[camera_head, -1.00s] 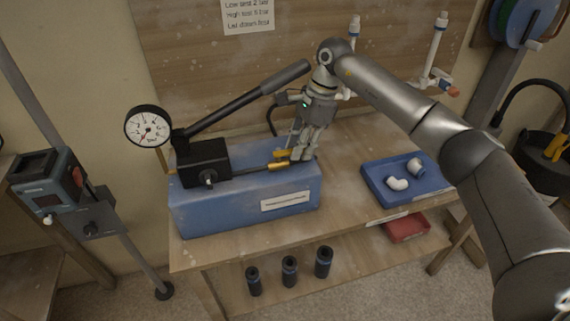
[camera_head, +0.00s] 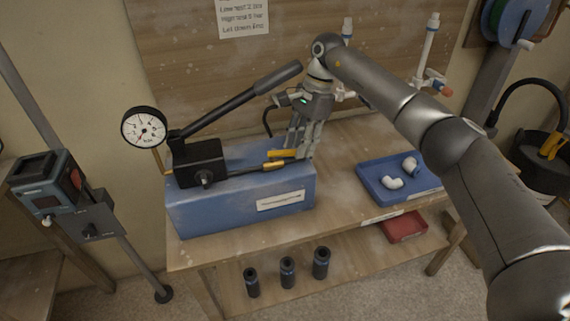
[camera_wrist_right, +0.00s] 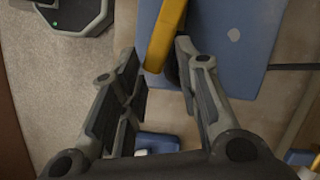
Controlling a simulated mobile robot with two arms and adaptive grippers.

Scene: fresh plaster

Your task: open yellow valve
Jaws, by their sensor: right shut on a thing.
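The yellow valve lever (camera_head: 283,153) sits at the right end of the blue test pump's tank (camera_head: 240,208). A second yellow piece (camera_head: 273,165) lies just below it on the thin rod. My right gripper (camera_head: 296,153) points down at the lever's right end. The fingers hide the lever's right end in the head view. My left gripper is not in view.
A pressure gauge (camera_head: 144,127) and a long black pump handle (camera_head: 235,100) rise at the left. A blue tray (camera_head: 372,185) with white elbow fittings stands on the bench to the right. Several black cylinders stand on the lower shelf. A board with white pipes is behind.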

